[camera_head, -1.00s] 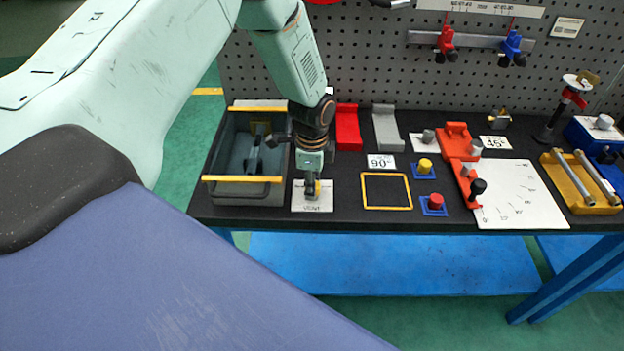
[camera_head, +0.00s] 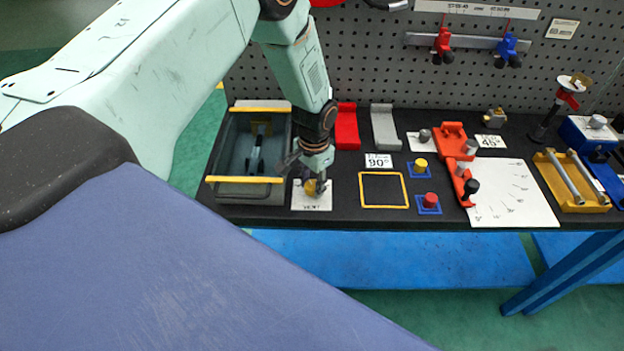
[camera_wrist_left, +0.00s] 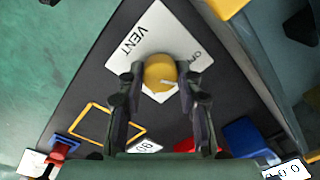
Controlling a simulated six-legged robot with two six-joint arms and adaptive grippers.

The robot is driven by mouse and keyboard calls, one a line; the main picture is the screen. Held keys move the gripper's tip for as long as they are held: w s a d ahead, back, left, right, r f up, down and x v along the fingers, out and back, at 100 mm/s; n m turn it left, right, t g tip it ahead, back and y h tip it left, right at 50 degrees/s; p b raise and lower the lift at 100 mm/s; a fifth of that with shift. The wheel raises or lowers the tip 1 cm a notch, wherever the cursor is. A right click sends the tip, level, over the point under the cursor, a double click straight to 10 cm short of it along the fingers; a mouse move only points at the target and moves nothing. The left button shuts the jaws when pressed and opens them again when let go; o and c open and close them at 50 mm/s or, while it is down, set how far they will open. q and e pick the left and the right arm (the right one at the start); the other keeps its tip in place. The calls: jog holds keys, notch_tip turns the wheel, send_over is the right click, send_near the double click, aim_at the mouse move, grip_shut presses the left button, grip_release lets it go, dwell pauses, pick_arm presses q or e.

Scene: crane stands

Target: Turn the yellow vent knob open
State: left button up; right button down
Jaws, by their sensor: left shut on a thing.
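The yellow vent knob (camera_wrist_left: 159,72) sits on a white plate (camera_wrist_left: 181,35) marked VENT in the left wrist view. In the head view the knob (camera_head: 311,187) is partly hidden under my left gripper (camera_head: 311,184), and the plate (camera_head: 312,204) lies near the table's front edge. My left gripper (camera_wrist_left: 158,84) has its two fingers on either side of the knob, shut on it. A pale pointer line shows on the knob. My right gripper is not in view.
A grey tray with yellow bars (camera_head: 245,189) stands close left of the plate. A yellow square outline (camera_head: 384,206) and blue-based buttons (camera_head: 429,203) lie to the right. A pegboard (camera_head: 375,60) rises behind the table.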

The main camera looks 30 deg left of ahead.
pick_arm(q)
jog(key=shift+w+r+n+p, duration=0.1)
jog(key=shift+n+p, duration=0.1)
jog(key=shift+n, duration=0.65)
jog(key=shift+w+n+p, duration=0.1)
jog(key=shift+n+p, duration=0.05)
jog(key=shift+n, duration=1)
jog(key=o, duration=1.2)
jog(key=shift+s, duration=0.1)
jog(key=shift+c, duration=0.2)
notch_tip(320, 180, up, 12)
jog(key=shift+d, duration=0.2)
